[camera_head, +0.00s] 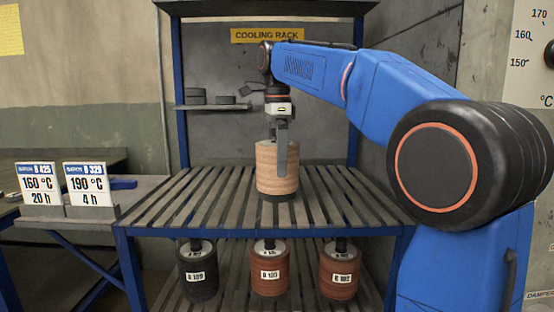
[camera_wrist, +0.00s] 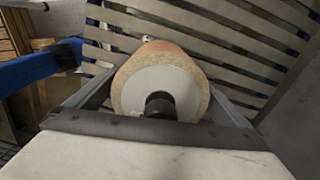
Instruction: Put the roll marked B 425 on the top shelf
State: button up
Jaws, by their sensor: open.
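A tan, banded roll (camera_head: 277,172) stands upright on the slatted upper shelf (camera_head: 215,197) of the cooling rack; no label shows on the side facing the head camera. My gripper (camera_head: 281,160) is above it, with a grey finger down in front of the roll's side. In the wrist view the roll (camera_wrist: 185,68) shows its pale end disc and dark centre post between my two open fingers (camera_wrist: 160,105). I cannot tell whether the fingers touch it.
Below stand a dark roll (camera_head: 198,270) and two reddish rolls (camera_head: 270,268) (camera_head: 340,270), all labelled. Blue rack posts flank the shelf. Slats beside the tan roll are clear.

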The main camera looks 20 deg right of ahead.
notch_tip(320, 180, up, 7)
jog(key=shift+f, duration=0.15)
jog(key=shift+r, duration=0.4)
jog(key=shift+d, duration=0.1)
